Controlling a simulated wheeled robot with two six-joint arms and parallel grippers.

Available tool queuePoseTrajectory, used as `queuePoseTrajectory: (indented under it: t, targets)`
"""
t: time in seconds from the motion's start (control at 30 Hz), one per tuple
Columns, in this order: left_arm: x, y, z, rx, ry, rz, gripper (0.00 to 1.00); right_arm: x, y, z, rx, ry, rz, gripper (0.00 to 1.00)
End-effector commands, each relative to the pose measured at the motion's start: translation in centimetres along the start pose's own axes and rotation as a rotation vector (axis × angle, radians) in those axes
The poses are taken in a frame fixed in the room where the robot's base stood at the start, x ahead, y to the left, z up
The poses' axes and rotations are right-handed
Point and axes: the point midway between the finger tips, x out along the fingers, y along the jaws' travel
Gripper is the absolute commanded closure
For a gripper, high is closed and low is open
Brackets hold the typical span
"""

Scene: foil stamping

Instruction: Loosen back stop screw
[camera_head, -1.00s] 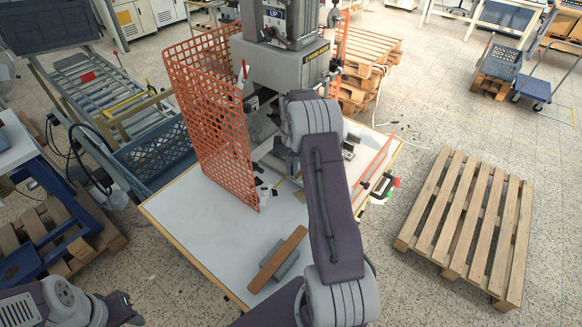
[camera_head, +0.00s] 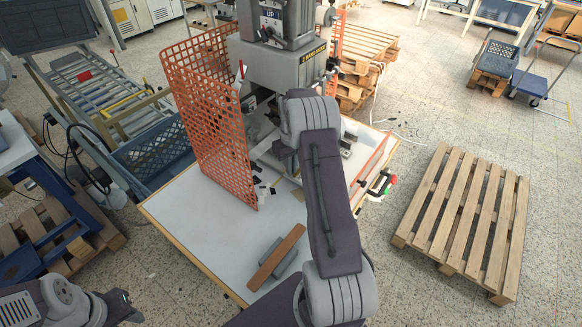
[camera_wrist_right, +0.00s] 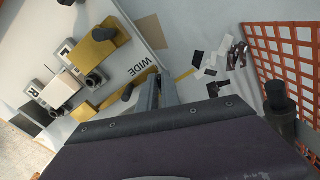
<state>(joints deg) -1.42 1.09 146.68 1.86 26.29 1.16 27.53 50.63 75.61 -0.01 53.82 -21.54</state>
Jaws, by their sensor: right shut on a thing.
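In the right wrist view, my right gripper (camera_wrist_right: 161,88) points down at the press bed with its two fingers close together. It is shut on a small part at the end of a brass bar (camera_wrist_right: 98,107), seemingly the back stop screw; the fingers hide most of it. A black knob (camera_wrist_right: 127,92) stands on the bar to the left of the fingers. The "WIDE" label (camera_wrist_right: 138,68) is just beyond it. In the head view the foil press (camera_head: 278,65) stands at the back of the table, and my right arm hides the gripper. My left gripper is out of view.
An orange mesh guard (camera_head: 208,115) stands left of the work area and shows at the right in the wrist view (camera_wrist_right: 285,50). Dark scraps (camera_wrist_right: 235,50) lie beside the fingers. A brown bar (camera_head: 276,258) lies on the white table (camera_head: 200,225), whose front left is clear.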

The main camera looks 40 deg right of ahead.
Motion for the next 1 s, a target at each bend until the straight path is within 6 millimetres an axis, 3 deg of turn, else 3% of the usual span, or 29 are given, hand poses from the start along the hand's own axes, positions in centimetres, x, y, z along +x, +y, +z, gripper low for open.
queuePoseTrajectory:
  t: [0.4,0.43,0.5,0.83,1.0]
  targets:
    - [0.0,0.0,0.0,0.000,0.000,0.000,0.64,-0.1,0.1,-0.2,-0.005,0.006,0.002,1.00]
    - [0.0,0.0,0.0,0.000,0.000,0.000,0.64,-0.1,0.1,-0.2,-0.005,0.006,0.002,0.87]
    - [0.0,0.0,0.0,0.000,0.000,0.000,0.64,-0.1,0.1,-0.1,-0.005,0.005,0.002,0.71]
    - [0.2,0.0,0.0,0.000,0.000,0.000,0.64,-0.3,0.0,-0.1,-0.005,0.003,0.001,0.71]
    - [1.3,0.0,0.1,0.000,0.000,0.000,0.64,-3.3,0.1,-0.2,-0.005,0.009,0.003,0.71]
